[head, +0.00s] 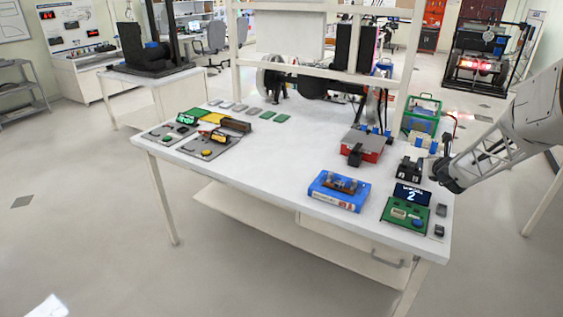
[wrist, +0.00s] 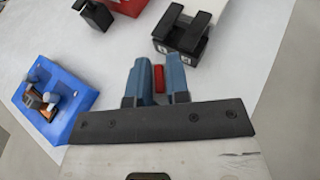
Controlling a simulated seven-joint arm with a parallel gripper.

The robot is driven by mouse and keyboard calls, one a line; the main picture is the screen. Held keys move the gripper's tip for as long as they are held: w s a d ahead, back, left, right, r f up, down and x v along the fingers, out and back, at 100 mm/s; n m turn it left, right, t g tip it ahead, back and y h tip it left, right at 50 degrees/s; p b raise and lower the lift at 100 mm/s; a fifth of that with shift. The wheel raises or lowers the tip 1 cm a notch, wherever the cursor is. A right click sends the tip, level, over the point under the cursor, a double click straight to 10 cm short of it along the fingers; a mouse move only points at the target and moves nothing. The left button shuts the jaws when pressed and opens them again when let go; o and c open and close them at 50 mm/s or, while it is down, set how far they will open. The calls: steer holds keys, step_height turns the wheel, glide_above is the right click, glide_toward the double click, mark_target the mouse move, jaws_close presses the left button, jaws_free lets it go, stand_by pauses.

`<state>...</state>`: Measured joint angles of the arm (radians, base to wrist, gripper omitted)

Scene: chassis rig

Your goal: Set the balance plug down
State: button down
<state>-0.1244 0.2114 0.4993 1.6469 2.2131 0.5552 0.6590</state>
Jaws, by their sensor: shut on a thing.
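My gripper (wrist: 159,92) has two blue fingers shut on a small red piece, which I take to be the balance plug (wrist: 159,78). Only part of the plug shows between the fingers. In the head view my gripper (head: 445,179) is low over the right side of the white table (head: 270,165), beside a black stand (head: 409,168). The plug cannot be made out in that view. In the wrist view the black stand (wrist: 183,32) is ahead of the fingers and slightly right, apart from them. I cannot tell whether the plug touches anything.
A blue box (head: 338,191) with parts on top stands left of my gripper. A red box (head: 362,146) stands farther back. A green board (head: 407,212) with a display showing 2 lies near the right front corner. The table's middle is clear.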

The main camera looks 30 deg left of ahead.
steer(key=s+a+n+g+y, duration=0.1)
steer(key=s+a, duration=0.3)
steer(key=a, duration=0.7)
steer(key=s+a+f+n+g+y, duration=0.1)
steer(key=s+a+n+g+y, duration=0.1)
steer(key=a, duration=1)
steer(key=s+a+f+n+g+y, duration=0.1)
steer(key=s+a+n+g+y, duration=0.1)
steer(key=s+a+n+g, duration=0.2)
steer(key=shift+s+a+f+n, duration=0.15)
steer(key=shift+s+a, duration=0.5)
steer(key=shift+a, duration=0.7)
steer(key=shift+s+a+r+n, duration=0.1)
steer(key=shift+s+a, duration=0.5)
steer(key=shift+a, duration=0.75)
steer(key=shift+s+a+f+n, duration=0.15)
steer(key=shift+s+a, duration=0.5)
steer(key=shift+a, duration=0.7)
steer(key=s+a+f+n+g, duration=0.1)
steer(key=s+a, duration=0.2)
steer(key=s+a+f+n+g, duration=0.1)
steer(key=s+a, duration=0.2)
steer(key=a, duration=0.1)
steer(key=s+a+f+n+g, duration=0.1)
steer(key=s+a+g, duration=0.1)
steer(key=s+a, duration=0.1)
steer(key=shift+s+a+f+y, duration=0.1)
steer(key=shift+s+a+y, duration=0.1)
steer(key=shift+a+y, duration=0.25)
steer(key=shift+w+a, duration=0.1)
